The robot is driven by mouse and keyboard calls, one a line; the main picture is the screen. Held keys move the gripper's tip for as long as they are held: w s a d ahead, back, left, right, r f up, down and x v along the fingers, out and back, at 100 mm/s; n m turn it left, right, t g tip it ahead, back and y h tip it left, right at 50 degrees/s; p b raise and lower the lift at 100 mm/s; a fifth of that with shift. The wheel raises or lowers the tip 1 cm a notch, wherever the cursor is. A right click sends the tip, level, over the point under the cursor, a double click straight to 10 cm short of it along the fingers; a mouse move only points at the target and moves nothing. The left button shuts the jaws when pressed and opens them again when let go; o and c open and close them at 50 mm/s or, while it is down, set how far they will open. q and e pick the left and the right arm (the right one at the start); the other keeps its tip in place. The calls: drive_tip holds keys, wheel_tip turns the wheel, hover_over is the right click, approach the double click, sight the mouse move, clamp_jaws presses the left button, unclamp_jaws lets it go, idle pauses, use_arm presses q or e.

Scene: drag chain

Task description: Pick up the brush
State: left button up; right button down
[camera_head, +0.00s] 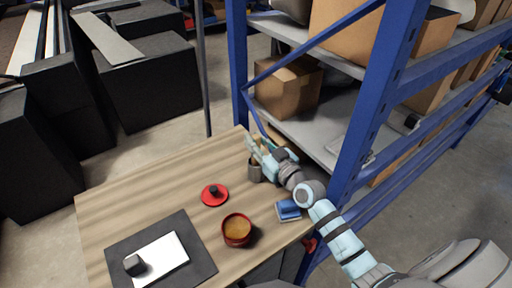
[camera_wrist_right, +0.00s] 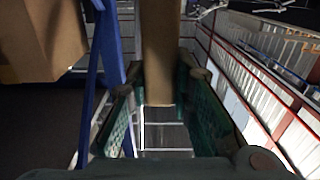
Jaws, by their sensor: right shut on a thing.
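My right gripper (camera_head: 259,148) is at the back right part of the wooden table, just above a grey cup (camera_head: 255,174). In the right wrist view its two fingers (camera_wrist_right: 160,105) are shut on a tan, wood-coloured brush (camera_wrist_right: 160,55), which runs up between them. Only part of the brush shows, and its bristles cannot be made out. In the head view the gripper mostly hides the brush, and I cannot tell whether its lower end is inside the cup. My left gripper is not in view.
A red pot (camera_head: 236,231) with orange contents, a red lid (camera_head: 210,201) and a blue block (camera_head: 288,211) stand on the wooden table (camera_head: 130,195). A dark mat (camera_head: 120,260) bears white paper and a grey block. A blue shelf post (camera_head: 376,95) rises close behind my right arm.

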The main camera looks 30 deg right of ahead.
wheel_tip(320, 180, up, 7)
drive_tip(key=p, duration=0.5)
drive_tip(key=shift+f, duration=0.1)
wheel_tip(320, 180, up, 13)
idle(1.7)
